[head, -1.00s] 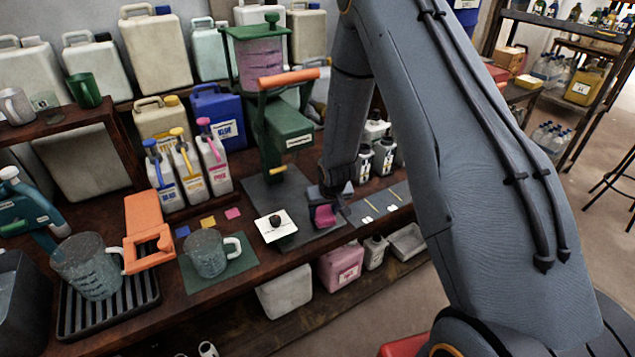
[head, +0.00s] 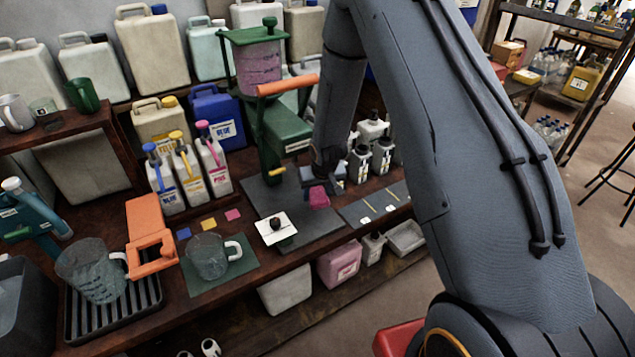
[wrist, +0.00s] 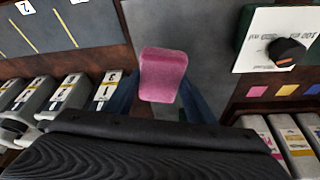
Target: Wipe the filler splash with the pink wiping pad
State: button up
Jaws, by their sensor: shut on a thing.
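The pink wiping pad (head: 319,198) is held between the fingers of my gripper (head: 318,186), over or on the dark grey mat (head: 262,201) to the right of the filler. In the wrist view the pad (wrist: 163,75) sticks out between the blue fingers (wrist: 160,104). I cannot tell whether the pad touches the mat. The filler (head: 283,128) is a green machine with a pink-filled hopper (head: 258,62) and an orange lever (head: 287,85). I cannot make out a splash in either view; the pad and gripper cover part of the mat.
A white dial plate (head: 276,228) sits left of the pad, near the bench front. Small dispenser bottles (head: 359,163) stand close right of my gripper. A grey strip with pale marks (head: 372,205) lies right. Pump bottles (head: 187,170) and a jug (head: 208,257) are left.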

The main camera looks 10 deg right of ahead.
jog(key=shift+a+r+p, duration=0.1)
jog(key=shift+r+p, duration=1.25)
jog(key=shift+p, duration=0.05)
jog(key=shift+f, duration=0.1)
